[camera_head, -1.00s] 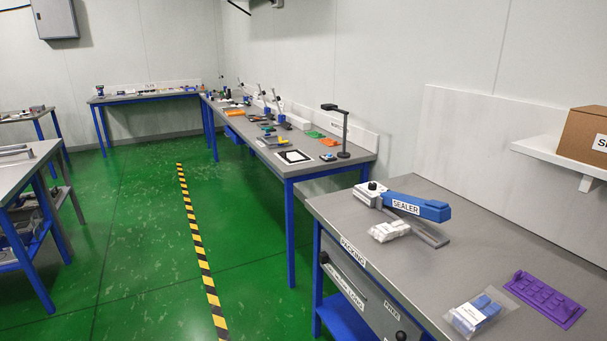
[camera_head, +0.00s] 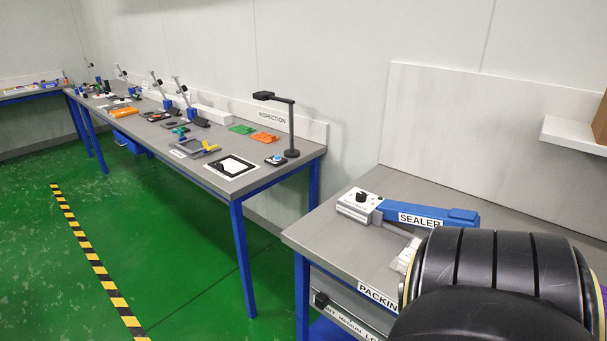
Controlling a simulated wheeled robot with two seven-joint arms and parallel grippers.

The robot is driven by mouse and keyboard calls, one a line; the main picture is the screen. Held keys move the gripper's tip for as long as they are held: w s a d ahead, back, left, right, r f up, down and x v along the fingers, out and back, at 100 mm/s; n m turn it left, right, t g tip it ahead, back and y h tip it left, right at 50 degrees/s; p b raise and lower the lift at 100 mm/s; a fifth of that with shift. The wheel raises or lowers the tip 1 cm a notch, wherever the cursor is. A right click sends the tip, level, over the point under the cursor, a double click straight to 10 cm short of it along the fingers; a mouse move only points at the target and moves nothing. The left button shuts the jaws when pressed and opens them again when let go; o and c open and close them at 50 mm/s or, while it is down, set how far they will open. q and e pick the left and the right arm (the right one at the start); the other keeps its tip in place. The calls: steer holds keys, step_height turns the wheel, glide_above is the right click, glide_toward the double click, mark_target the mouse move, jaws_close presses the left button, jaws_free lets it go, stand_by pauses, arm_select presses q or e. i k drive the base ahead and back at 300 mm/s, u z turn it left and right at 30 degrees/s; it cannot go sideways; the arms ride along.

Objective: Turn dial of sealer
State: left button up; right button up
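The sealer (camera_head: 421,217) stands on the grey packing table, with a blue arm labelled SEALER and a light grey block at its left end. A black dial (camera_head: 361,196) sits on top of that block. A dark, rounded part of my own arm fills the lower right of the view and covers the right part of the table. Neither of my grippers shows, and nothing is seen touching the dial.
The packing table (camera_head: 318,234) has a drawer front with a black knob (camera_head: 321,299). A clear bag (camera_head: 404,256) lies by the sealer, partly hidden. The inspection table (camera_head: 222,183) with a black lamp stand (camera_head: 291,130) is to the left. Green floor between is free.

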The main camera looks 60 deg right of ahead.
mark_target(362, 196)
steer(key=z, duration=0.7)
steer(key=i, duration=1.2)
steer(key=z, duration=1.3)
steer(key=i, duration=0.15)
steer(key=z, duration=0.3)
